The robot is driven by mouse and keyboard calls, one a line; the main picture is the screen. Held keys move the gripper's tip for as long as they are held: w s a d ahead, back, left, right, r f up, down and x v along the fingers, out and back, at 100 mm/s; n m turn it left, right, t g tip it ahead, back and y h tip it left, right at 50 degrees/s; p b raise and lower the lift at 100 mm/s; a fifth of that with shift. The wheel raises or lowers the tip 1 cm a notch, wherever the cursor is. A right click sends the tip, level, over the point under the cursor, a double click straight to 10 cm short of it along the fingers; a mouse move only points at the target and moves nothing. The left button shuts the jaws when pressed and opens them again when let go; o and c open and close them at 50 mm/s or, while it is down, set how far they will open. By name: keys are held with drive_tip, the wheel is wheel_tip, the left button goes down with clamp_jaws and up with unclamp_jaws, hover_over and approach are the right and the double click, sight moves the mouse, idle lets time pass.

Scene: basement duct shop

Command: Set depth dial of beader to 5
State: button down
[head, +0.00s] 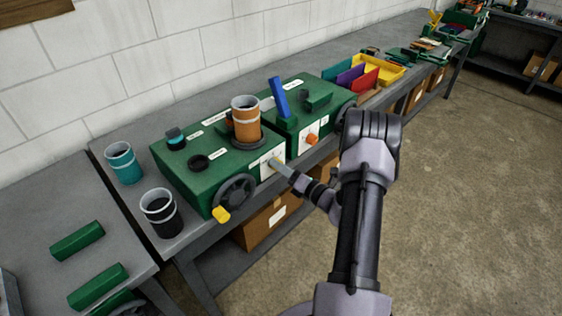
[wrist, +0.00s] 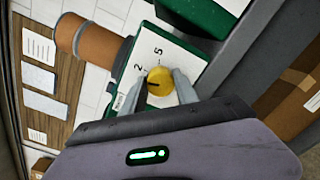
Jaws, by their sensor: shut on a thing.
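The beader is a green machine (head: 205,185) on the bench, with a white dial plate (head: 266,172) on its front. In the wrist view, the depth dial is a round yellow knob (wrist: 160,81) on the white plate (wrist: 178,58), where the digits 2 and 5 can be read. A dark mark on the knob points left in that view, to the side of the 2 and away from the 5. My gripper (wrist: 157,92) is shut on the knob, one finger on each side. In the head view my gripper (head: 279,168) reaches the plate and hides the knob.
An orange cylinder (head: 246,122) stands on the beader; a handwheel with a yellow handle (head: 221,214) is left of the plate. A second green machine with a blue lever (head: 279,97) and orange knob (head: 312,139) is to the right. Teal (head: 123,163) and black (head: 161,213) cups stand left.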

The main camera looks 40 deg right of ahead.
drive_tip(key=shift+f+m+p, duration=0.15)
drive_tip(key=shift+m+p, duration=2.7)
drive_tip(key=shift+m, duration=4.25)
drive_tip(key=c, duration=0.9)
unclamp_jaws()
drive_tip(key=s, duration=0.5)
drive_tip(key=s+d+p, duration=0.1)
drive_tip(key=s, duration=1.1)
drive_tip(key=shift+s+d+p, duration=0.2)
drive_tip(key=shift+d+p, duration=0.05)
drive_tip(key=shift+p, duration=0.15)
